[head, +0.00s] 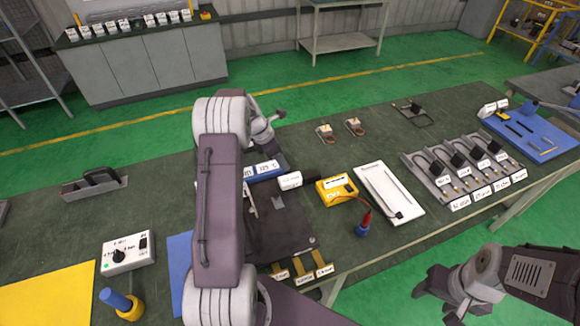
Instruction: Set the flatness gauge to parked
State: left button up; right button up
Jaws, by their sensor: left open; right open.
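I cannot tell for sure which thing is the flatness gauge. A dark fixture plate (285,225) lies in the middle of the table, partly hidden behind my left arm. A thin pale bar (250,205) shows at its left edge. Brass tabs with small white labels (303,279) stand along its front; the labels are too small to read. My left gripper (268,112) is open and empty above the table's far side, beyond the plate. My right gripper (432,300) is open and empty at the lower right, off the table's front edge.
Behind the plate is a blue display box (266,170). To its right are a yellow meter (337,190), a white tray (388,193) and a rack of labelled units (465,165). A white switch box (128,252) and a yellow mat (45,300) are at left.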

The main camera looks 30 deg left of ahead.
aim_at(290, 177)
pick_arm(q)
jog(key=x, duration=0.4)
jog(key=w+x, duration=0.1)
jog(key=x, duration=0.1)
jog(key=shift+a+p, duration=0.25)
jog(key=shift+p, duration=0.1)
jog(key=shift+s+f, duration=0.2)
jog(key=shift+f, duration=0.15)
jog(key=shift+w+d, duration=0.1)
jog(key=shift+d, duration=0.1)
jog(key=shift+w+f, duration=0.1)
jog(key=shift+c, duration=0.6)
jog(key=shift+w, duration=0.1)
jog(key=c, duration=0.6)
grip_shut()
